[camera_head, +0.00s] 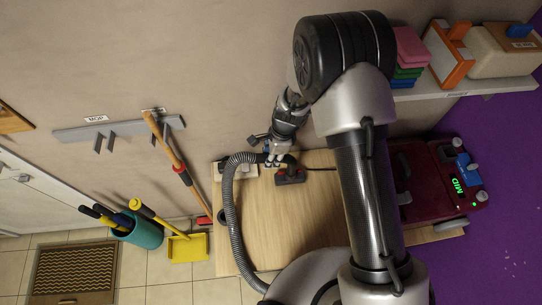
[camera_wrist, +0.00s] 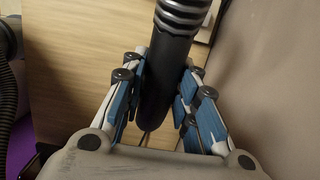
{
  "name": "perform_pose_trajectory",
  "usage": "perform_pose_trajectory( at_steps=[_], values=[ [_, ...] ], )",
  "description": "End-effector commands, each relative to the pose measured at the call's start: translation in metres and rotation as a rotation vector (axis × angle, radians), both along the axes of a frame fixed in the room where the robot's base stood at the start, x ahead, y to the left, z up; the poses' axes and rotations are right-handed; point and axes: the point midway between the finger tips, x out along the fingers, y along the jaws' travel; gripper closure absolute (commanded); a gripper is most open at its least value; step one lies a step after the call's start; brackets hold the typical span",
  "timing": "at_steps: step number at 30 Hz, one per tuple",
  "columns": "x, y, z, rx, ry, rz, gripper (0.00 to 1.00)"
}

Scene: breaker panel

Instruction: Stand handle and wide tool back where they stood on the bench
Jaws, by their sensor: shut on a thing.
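The handle (camera_wrist: 168,75) is a smooth black tube with the ribbed grey hose at its upper end. My gripper (camera_wrist: 157,100) is closed around it, with blue pads on both sides. In the head view my gripper (camera_head: 274,155) is at the bench's wall side, and the hose runs left from it. The wide tool (camera_head: 290,178), dark with a red part, is at the bench top (camera_head: 270,225), right beside my gripper. It appears joined to the handle's far end, but the joint is partly hidden. The wrist view does not show the wide tool clearly.
The hose (camera_head: 230,205) arcs along the bench's left side. A pale holder (camera_head: 240,170) lies near the bench's upper left corner. A dark red machine (camera_head: 425,180) stands on the right. A teal bucket (camera_head: 145,232) and yellow dustpan (camera_head: 188,246) are left. The bench middle is clear.

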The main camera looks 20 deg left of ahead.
Motion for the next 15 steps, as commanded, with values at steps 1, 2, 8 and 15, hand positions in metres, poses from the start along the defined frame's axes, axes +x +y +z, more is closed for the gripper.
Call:
perform_pose_trajectory(
  at_steps=[1,2,8,15],
  values=[
    [0.0004,0.0003,0.0007,0.0,-0.001,0.0,1.0],
    [0.0004,0.0003,0.0007,0.0,-0.001,0.0,1.0],
    [0.0003,0.0002,0.0001,0.0,-0.001,0.0,1.0],
    [0.0003,0.0002,-0.0074,0.0,-0.001,0.0,1.0]
  ],
)
